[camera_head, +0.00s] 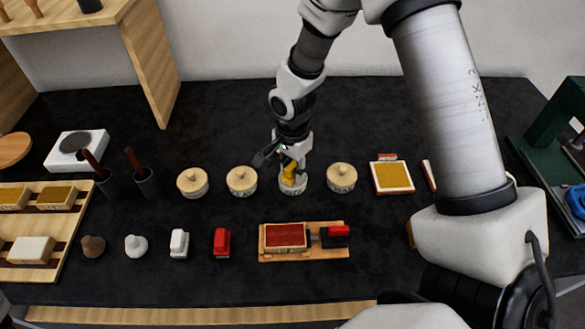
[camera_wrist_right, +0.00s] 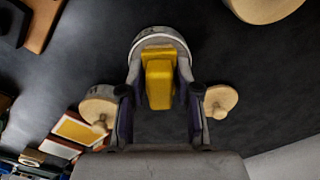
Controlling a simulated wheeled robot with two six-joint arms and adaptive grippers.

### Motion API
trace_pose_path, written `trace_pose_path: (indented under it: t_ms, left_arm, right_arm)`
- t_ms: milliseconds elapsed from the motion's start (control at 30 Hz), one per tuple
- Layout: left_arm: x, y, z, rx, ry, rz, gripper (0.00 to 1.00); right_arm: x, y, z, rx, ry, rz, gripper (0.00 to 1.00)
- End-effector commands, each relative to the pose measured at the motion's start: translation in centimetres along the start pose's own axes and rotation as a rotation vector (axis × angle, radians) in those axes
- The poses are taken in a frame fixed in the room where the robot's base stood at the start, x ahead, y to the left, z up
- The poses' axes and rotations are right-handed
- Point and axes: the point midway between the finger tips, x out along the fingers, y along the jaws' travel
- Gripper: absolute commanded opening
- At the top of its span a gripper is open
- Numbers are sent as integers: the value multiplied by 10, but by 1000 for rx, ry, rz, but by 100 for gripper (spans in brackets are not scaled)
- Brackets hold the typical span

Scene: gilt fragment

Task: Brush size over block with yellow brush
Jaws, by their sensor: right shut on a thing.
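The yellow brush (camera_head: 291,172) stands in an open pale jar (camera_head: 293,188) in the back row of the dark table. It also shows in the right wrist view (camera_wrist_right: 159,82), between my fingers. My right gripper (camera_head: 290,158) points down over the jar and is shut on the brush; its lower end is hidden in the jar. The block (camera_head: 285,236) has a red top and lies on a wooden board (camera_head: 300,255), nearer the front and apart from the brush. My left gripper is not in view.
Jars with wooden lids (camera_head: 242,181) (camera_head: 341,177) flank the open jar closely. A yellow framed pad (camera_head: 391,177) lies to the right. Brown, white and red (camera_head: 222,242) small tools stand in front left. A wooden rack (camera_head: 60,235) is at left, a green stand (camera_head: 555,130) at right.

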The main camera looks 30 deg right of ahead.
Motion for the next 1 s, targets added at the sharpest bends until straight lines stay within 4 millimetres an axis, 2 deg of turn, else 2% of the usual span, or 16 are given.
trace_pose_path:
  t_ms: [467,1000]
  left_arm:
    - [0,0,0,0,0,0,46]
    - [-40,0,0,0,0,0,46]
  right_arm:
    - [0,1,0,0,-1,2,4]
    - [-50,0,0,1,-1,0,4]
